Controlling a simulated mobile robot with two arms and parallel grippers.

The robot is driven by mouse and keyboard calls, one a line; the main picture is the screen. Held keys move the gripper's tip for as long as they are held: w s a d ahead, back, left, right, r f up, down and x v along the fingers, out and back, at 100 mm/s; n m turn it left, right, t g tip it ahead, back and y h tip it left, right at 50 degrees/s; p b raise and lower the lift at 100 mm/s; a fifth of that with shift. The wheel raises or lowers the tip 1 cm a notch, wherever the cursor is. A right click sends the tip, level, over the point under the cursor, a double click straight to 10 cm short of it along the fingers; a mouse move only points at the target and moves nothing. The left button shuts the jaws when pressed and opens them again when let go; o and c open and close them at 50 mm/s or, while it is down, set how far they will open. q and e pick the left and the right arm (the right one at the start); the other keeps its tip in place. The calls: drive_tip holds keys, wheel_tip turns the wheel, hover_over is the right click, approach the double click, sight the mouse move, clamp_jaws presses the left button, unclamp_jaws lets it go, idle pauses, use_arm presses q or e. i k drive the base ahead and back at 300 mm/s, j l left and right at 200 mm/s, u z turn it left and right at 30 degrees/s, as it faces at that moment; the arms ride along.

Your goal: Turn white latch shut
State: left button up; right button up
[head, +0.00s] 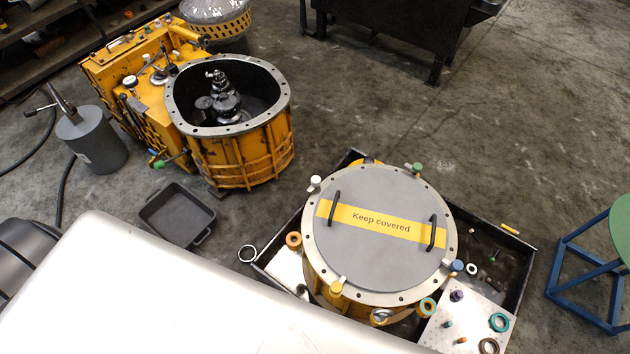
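The white latch (315,182) is a small white knob on the upper left of the metal rim of a round yellow housing (316,287). A grey round cover (385,265) with two black handles and a yellow "Keep covered" band lies on the housing. A green latch (417,168), a blue latch (457,266) and a yellow latch (336,288) sit around the same rim. The white latch is too small to tell which way it is turned. Neither of my grippers is in view, and nothing touches the white latch.
The housing stands in a black tray (519,290) with a white board (440,333) of coloured rings and pegs at its lower right. An open yellow housing (240,160) stands at upper left, near a small black pan (178,215). A blue-legged stool (578,258) is at right.

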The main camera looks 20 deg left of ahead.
sight(315, 180)
drive_tip(key=k+j+z, duration=0.15)
drive_tip(key=z, duration=0.2)
drive_tip(key=k+z, duration=0.35)
